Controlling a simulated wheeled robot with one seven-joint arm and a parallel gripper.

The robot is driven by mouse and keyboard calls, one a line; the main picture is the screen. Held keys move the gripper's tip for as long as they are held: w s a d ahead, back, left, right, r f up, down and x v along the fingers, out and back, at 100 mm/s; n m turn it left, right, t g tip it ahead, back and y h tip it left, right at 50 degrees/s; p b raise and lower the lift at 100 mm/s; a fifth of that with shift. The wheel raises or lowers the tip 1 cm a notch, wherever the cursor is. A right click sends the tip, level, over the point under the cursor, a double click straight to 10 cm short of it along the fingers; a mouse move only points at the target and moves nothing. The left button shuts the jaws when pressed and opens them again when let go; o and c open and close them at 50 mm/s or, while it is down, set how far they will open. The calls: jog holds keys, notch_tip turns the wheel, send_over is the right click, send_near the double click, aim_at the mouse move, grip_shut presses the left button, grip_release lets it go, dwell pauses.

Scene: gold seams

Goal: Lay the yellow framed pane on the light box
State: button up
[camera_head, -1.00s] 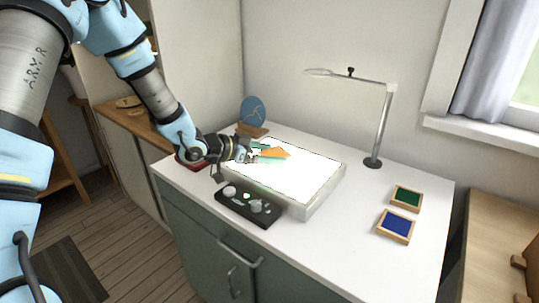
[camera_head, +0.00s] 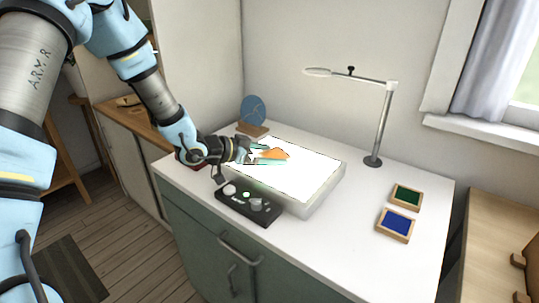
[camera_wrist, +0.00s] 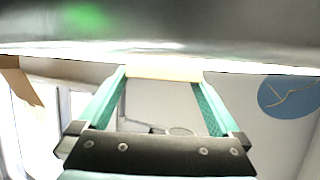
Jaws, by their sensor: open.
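The white light box (camera_head: 318,190) stands lit on the worktop. A flat orange piece (camera_head: 277,153) shows on its glowing top; glare hides any frame, so I cannot tell whether it is the yellow framed pane. My gripper (camera_head: 266,154) is open low over the left part of the light box, its teal fingers on either side of the orange piece. In the wrist view, the fingers of my gripper (camera_wrist: 163,80) are spread, with a pale edge (camera_wrist: 163,74) across their tips. I cannot tell whether either finger touches it.
A black control panel (camera_head: 235,205) with knobs sits in front of the light box. A lamp (camera_head: 381,125) stands behind it. A blue disc (camera_head: 253,109) on a wooden stand is at the back. Green (camera_head: 407,196) and blue (camera_head: 396,224) framed panes lie at right.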

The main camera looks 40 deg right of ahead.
jog(key=b+v, duration=0.1)
jog(key=v, duration=1.1)
jog(key=shift+b, duration=0.4)
jog(key=shift+w, duration=0.1)
jog(key=w+a+n+t+y, duration=0.4)
jog(key=w+a+t, duration=0.2)
jog(key=w+a, duration=0.3)
jog(key=w+a+n+t+y, duration=0.25)
jog(key=a+n+y, duration=0.3)
jog(key=a, duration=0.85)
jog(key=s+a+n+g+y, duration=0.3)
jog(key=s+a+n+g, duration=0.2)
jog(key=s+a+n, duration=0.4)
jog(key=s+a, duration=0.3)
jog(key=a, duration=0.2)
jog(key=shift+s+y, duration=0.25)
jog(key=shift+y, duration=0.1)
notch_tip(320, 180, up, 2)
jog(key=shift+r+p, duration=0.1)
jog(key=shift+p, duration=0.9)
